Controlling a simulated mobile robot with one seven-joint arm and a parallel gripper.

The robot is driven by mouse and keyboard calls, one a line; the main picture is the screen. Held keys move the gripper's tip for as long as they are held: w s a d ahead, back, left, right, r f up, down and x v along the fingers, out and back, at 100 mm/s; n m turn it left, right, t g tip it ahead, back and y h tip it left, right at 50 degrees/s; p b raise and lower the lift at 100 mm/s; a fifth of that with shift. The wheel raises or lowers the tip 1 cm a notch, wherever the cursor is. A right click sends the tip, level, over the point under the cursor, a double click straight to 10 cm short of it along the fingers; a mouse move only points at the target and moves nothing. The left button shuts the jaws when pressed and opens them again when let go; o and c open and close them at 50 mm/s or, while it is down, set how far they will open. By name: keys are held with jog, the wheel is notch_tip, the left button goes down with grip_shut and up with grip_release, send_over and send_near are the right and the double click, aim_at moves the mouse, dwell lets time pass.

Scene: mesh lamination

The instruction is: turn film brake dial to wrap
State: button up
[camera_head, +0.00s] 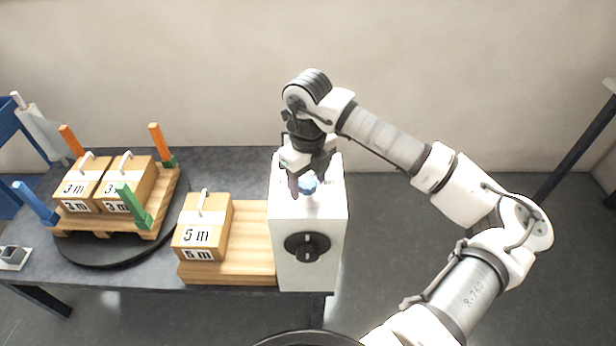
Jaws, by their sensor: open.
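A white box-shaped control unit (283,218) stands at the right end of the dark table. A large black dial (307,246) sits on its front face; I cannot read any marks around it.
A wooden board (250,262) left of the unit carries a box marked 5 m (200,236). Farther left, a black turntable (95,254) bears a pallet (160,215) with two 3 m boxes and coloured corner posts. A film roll (40,130) stands at the far left.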

jog(key=c, duration=1)
